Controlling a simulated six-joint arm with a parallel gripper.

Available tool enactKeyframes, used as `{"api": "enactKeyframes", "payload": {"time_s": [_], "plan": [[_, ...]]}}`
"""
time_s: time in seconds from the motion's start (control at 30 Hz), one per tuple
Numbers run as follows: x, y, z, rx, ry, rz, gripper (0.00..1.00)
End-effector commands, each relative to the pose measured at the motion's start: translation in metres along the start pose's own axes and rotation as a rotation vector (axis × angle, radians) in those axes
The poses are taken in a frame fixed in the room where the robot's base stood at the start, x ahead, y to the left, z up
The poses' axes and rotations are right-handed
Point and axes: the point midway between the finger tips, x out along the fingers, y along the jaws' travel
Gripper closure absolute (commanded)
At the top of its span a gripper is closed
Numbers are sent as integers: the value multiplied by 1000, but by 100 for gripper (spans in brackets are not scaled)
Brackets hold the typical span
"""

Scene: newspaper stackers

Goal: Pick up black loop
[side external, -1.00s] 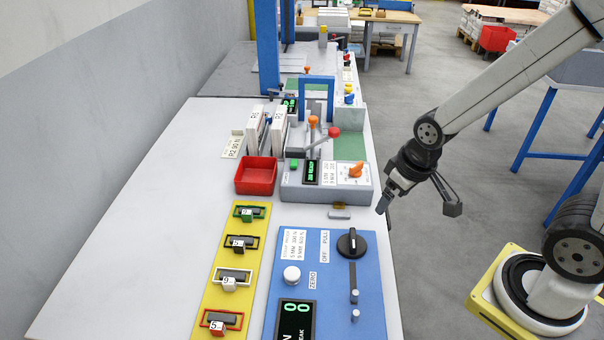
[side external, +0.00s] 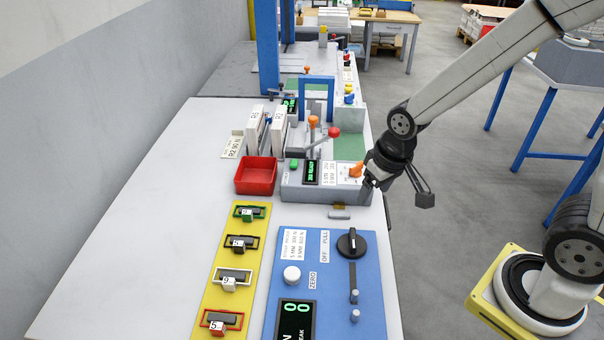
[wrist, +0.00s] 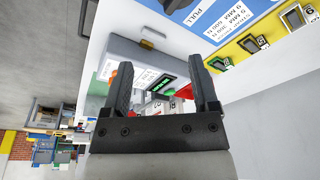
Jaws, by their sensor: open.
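The black loop (side external: 240,243) is a black rectangular frame with a dark bar and a numbered white tag. It lies on the yellow board (side external: 212,290), between the green loop (side external: 248,213) and the white loop (side external: 232,276). In the wrist view the black loop (wrist: 250,43) shows at the upper right, outside the jaws. My gripper (side external: 397,192) is open and empty, above the right edge of the table and well to the right of the black loop. Its two dark fingers stand wide apart in the wrist view (wrist: 160,62).
A blue panel (side external: 375,290) with a black knob (side external: 351,243) and a white button lies right of the yellow board. A grey machine (side external: 300,194) with levers and a red bin (side external: 256,176) stand behind. The left part of the white table (side external: 150,230) is clear.

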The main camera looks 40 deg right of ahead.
Motion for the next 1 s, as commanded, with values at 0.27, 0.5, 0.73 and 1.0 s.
{"api": "enactKeyframes", "payload": {"time_s": [0.27, 0.5, 0.73, 1.0], "plan": [[18, -50, -58, 171, -57, -3, 24], [39, -103, -97, 330, -106, 12, 24], [64, -158, -121, 482, -147, 42, 24], [90, -216, -132, 635, -177, 82, 24]]}}
